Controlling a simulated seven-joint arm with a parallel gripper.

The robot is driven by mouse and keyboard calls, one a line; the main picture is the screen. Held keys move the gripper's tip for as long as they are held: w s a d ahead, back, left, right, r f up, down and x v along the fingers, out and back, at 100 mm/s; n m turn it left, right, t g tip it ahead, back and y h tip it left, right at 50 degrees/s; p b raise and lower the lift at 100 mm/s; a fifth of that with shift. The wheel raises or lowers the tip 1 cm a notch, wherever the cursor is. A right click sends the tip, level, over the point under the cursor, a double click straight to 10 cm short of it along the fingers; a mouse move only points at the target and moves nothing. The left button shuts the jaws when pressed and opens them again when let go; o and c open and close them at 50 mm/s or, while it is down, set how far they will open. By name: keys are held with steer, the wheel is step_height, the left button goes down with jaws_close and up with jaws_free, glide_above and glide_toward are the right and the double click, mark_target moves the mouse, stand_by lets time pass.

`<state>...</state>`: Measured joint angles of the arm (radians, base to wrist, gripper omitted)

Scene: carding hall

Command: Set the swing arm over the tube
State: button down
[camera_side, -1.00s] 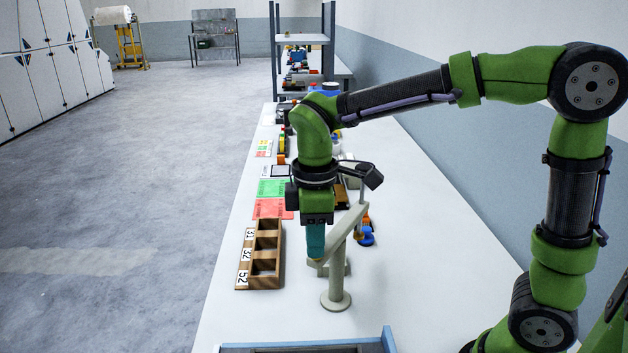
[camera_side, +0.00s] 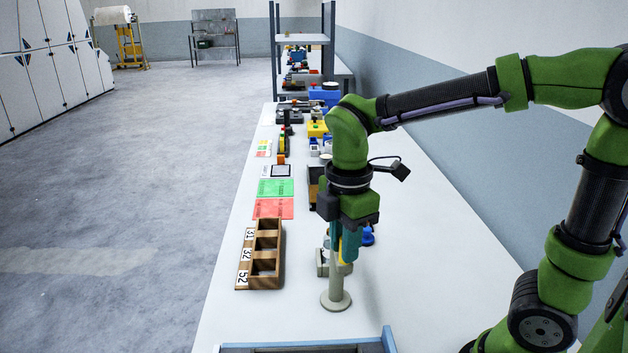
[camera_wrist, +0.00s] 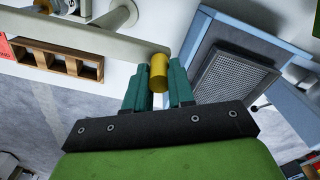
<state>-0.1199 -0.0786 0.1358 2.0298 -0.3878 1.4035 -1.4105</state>
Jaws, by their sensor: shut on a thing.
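The swing arm is a pale beam on a round-based post (camera_side: 336,298). In the side view most of the beam is hidden behind my gripper (camera_side: 349,258). In the wrist view the swing arm (camera_wrist: 75,36) runs from the upper left to a yellow knob (camera_wrist: 159,74) at its end. My gripper (camera_wrist: 159,68) has its teal fingers on both sides of this knob and is shut on it. A small pale grey thing (camera_side: 321,262) stands just behind the post, partly hidden. I cannot tell whether it is the tube.
A wooden rack (camera_side: 266,267) with numbered compartments lies left of the post. Red (camera_side: 273,208) and green (camera_side: 275,188) mats lie behind it. A blue-edged tray (camera_side: 388,340) sits at the front; its mesh panel shows in the wrist view (camera_wrist: 232,76). Table to the right is clear.

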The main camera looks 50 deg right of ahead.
steer(key=shift+s+d, duration=0.1)
steer(key=shift+d, duration=0.05)
steer(key=c, duration=1)
jaws_free()
steer(key=shift+o, duration=0.2)
step_height(320, 180, up, 17)
steer(key=s+d+f+m+t+y, duration=0.1)
steer(key=s+d+f+m+t, duration=0.1)
steer(key=f+m, duration=0.4)
steer(key=s+d+f+m+t+y, duration=0.1)
steer(key=f+m+t, duration=0.4)
steer(key=m, duration=0.7)
step_height(320, 180, down, 2)
steer(key=shift+s+d+f, duration=0.15)
steer(key=shift+s+d, duration=0.5)
steer(key=shift+s, duration=0.55)
